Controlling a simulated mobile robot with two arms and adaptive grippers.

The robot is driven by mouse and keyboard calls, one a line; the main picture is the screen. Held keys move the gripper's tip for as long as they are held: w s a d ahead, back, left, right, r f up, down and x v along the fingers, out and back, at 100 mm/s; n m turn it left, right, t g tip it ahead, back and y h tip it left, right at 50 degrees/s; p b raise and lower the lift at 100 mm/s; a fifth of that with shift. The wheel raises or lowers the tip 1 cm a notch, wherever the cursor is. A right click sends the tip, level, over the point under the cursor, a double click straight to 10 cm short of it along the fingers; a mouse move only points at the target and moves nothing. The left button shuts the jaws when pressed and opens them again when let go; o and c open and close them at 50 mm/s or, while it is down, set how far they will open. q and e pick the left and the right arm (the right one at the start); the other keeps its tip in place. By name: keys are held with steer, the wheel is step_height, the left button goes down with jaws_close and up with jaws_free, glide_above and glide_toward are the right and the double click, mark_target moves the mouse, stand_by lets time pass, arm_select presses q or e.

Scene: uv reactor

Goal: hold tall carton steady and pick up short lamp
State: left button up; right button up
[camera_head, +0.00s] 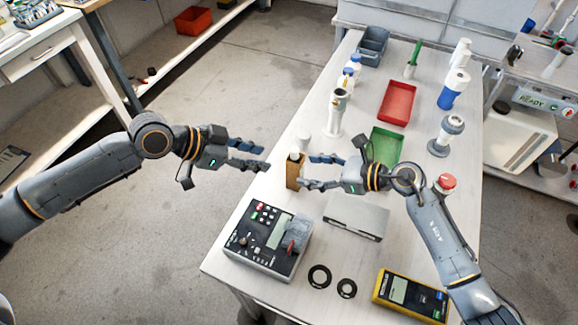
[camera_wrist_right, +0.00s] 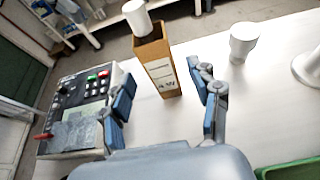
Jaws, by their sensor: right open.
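The tall carton (camera_head: 294,172), a narrow brown box with a white label, stands upright on the table; it also shows in the right wrist view (camera_wrist_right: 157,65). A white cylinder (camera_head: 296,155), which looks like the short lamp, stands out of its open top; it also shows in the right wrist view (camera_wrist_right: 137,17). My left gripper (camera_head: 265,158) is open and empty, left of the carton and apart from it. My right gripper (camera_head: 308,171) is open just right of the carton, fingers pointing at it. In the right wrist view, the carton is beyond the fingertips (camera_wrist_right: 160,74).
A control box (camera_head: 262,240), a grey flat case (camera_head: 356,217), black rings (camera_head: 319,276) and a yellow meter (camera_head: 411,296) lie in front. A white cup-like piece (camera_wrist_right: 243,40) stands near the carton. Green (camera_head: 385,146) and red (camera_head: 397,103) trays lie behind.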

steer(key=x, duration=0.9)
steer(key=shift+w, duration=0.1)
steer(key=shift+c, duration=0.2)
jaws_close()
stand_by(0.4)
